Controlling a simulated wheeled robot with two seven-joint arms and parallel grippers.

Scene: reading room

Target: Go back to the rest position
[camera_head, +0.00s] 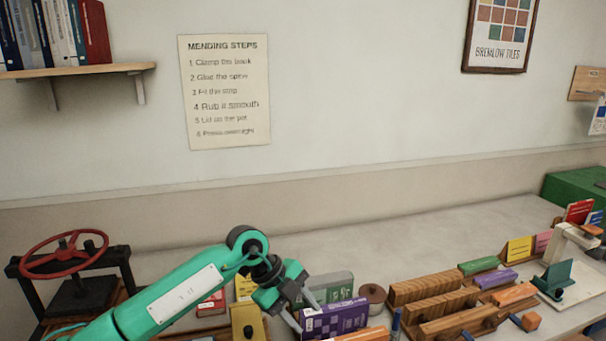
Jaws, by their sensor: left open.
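My left arm comes in from the lower left in green. Its dark gripper (304,310) is above the bench, pointing down and to the right. The jaws are open, with grey fingers by a purple box (335,317); I cannot tell whether they touch it. I see nothing held between the fingers. A grey-green box (332,287) stands just behind. My right gripper does not show.
A press with a red wheel (64,254) stands at the left. A yellow item (247,322) is beside the gripper. The bench's back strip (420,232) is clear.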

